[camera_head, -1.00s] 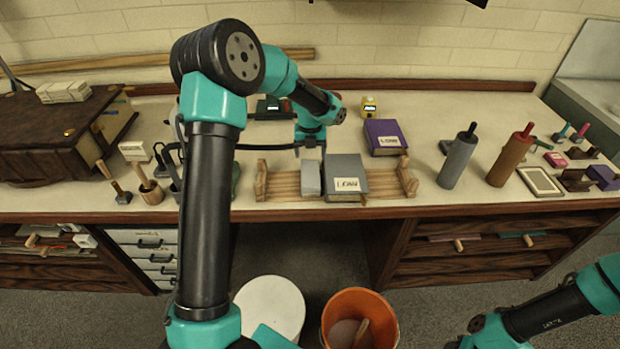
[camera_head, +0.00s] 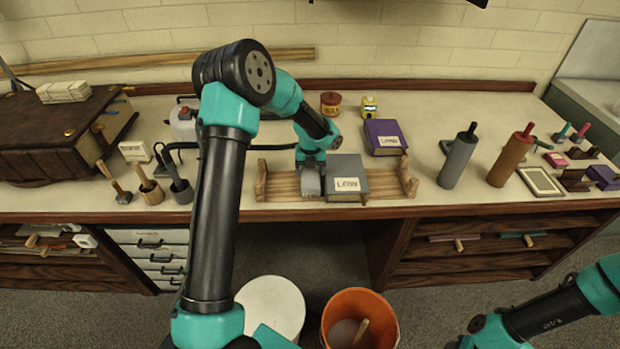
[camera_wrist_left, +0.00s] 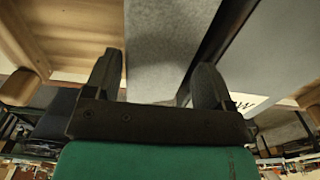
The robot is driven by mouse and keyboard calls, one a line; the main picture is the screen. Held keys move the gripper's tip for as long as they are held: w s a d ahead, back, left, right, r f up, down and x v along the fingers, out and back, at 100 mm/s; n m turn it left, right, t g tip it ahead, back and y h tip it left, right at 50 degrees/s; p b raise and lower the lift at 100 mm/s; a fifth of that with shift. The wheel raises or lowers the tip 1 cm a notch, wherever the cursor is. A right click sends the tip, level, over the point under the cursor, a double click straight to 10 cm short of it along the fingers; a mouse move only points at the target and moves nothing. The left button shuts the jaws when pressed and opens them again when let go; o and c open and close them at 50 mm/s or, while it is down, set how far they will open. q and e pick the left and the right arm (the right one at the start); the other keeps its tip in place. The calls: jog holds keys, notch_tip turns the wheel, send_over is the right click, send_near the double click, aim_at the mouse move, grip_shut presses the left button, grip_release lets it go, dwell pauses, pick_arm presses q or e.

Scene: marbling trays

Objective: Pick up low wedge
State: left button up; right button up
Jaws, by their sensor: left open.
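A grey block (camera_head: 347,173) with a white label that seems to read LOW stands in the wooden rack (camera_head: 385,181) at the middle of the bench. A smaller grey block (camera_head: 311,188) stands to its left in the same rack. My left gripper (camera_head: 311,172) is open over this smaller block. In the left wrist view my left gripper (camera_wrist_left: 158,85) has one finger on each side of the smaller grey block (camera_wrist_left: 165,45). The right finger is beside the dark gap before the labelled block (camera_wrist_left: 265,55). Contact cannot be told. My right gripper is out of view.
A purple labelled block (camera_head: 382,133) lies behind the rack. Grey (camera_head: 457,160) and brown (camera_head: 510,158) rollers stand right of it. Handled tools (camera_head: 148,188) and a brown case (camera_head: 60,140) are at left. Open bench lies at the back right.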

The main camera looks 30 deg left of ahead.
aim_at(310, 173)
pick_arm(q)
jog(key=shift+s+f, duration=0.15)
jog(key=shift+f, duration=0.9)
jog(key=shift+s+f, duration=0.15)
jog(key=shift+f, duration=0.9)
jog(key=shift+d, duration=0.1)
jog(key=c, duration=0.7)
jog(key=shift+o, duration=0.2)
jog(key=shift+w+r, duration=0.15)
jog(key=shift+r, duration=0.65)
jog(key=shift+s+r, duration=0.2)
jog(key=shift+r, duration=0.65)
jog(key=s+d+r, duration=0.2)
jog(key=s+d, duration=0.6)
jog(key=s, duration=0.5)
jog(key=shift+d, duration=0.15)
